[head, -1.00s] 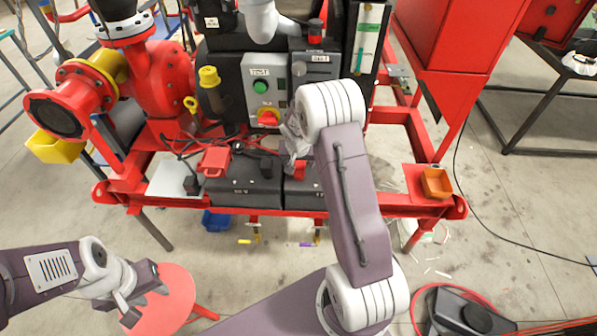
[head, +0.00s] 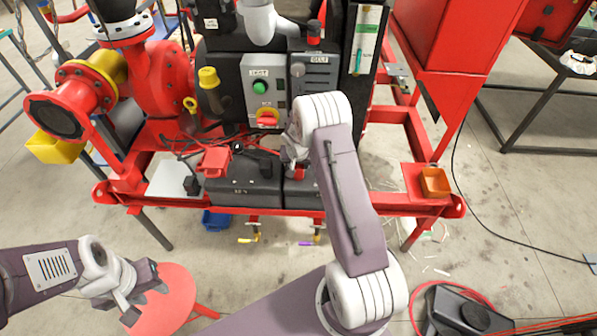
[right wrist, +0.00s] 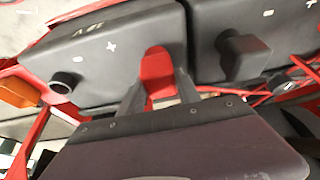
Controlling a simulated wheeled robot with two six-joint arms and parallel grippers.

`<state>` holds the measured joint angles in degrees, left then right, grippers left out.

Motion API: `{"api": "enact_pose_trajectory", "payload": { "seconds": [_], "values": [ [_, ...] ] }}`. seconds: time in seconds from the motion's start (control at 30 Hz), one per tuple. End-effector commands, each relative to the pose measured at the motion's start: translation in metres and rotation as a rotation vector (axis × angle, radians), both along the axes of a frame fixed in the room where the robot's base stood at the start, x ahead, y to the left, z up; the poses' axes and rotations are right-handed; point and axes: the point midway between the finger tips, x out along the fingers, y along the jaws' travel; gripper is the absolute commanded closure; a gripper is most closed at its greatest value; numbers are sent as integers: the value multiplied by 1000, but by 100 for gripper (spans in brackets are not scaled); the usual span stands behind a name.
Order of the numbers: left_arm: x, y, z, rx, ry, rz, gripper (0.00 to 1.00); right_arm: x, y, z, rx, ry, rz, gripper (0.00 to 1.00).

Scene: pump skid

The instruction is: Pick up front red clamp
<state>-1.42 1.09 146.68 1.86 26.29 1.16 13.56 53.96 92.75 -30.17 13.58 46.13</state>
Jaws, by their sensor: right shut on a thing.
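A red clamp (right wrist: 156,72) stands between the two fingers of my right gripper (right wrist: 158,88) in the right wrist view, in front of a black battery box marked with a plus. The fingers close on its sides. In the head view only a small red part of this clamp (head: 299,173) shows, mostly hidden by my right wrist. A second red clamp-like piece (head: 216,160) sits to the left on the skid, by the other black box. My left gripper (head: 142,296) is open and empty over the red stool, away from the clamps.
Two black battery boxes (head: 243,185) stand on the red skid frame (head: 270,212). Dark and red cables run behind them. A control box (head: 265,90) stands above.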

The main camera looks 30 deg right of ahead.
Motion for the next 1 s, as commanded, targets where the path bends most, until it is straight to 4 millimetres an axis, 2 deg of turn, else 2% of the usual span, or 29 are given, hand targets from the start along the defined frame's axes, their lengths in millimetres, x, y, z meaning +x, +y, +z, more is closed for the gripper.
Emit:
{"api": "enact_pose_trajectory", "payload": {
  "seconds": [0.27,0.37,0.53,0.63,0.8,1.0],
  "values": [
    [0,0,1,0,0,0,64,1,0,3,0,-2,-1,100],
    [0,0,2,0,0,0,64,1,0,14,-1,-4,-1,100],
    [0,0,4,0,0,0,64,0,-1,46,0,-6,-1,100],
    [0,0,-2,0,0,0,64,-25,-6,55,-1,-3,-3,100],
    [0,0,-3,0,0,0,64,-67,-16,83,0,-3,-4,100],
    [0,0,3,0,0,0,64,-103,-24,106,0,-2,-2,100]
  ]
}}
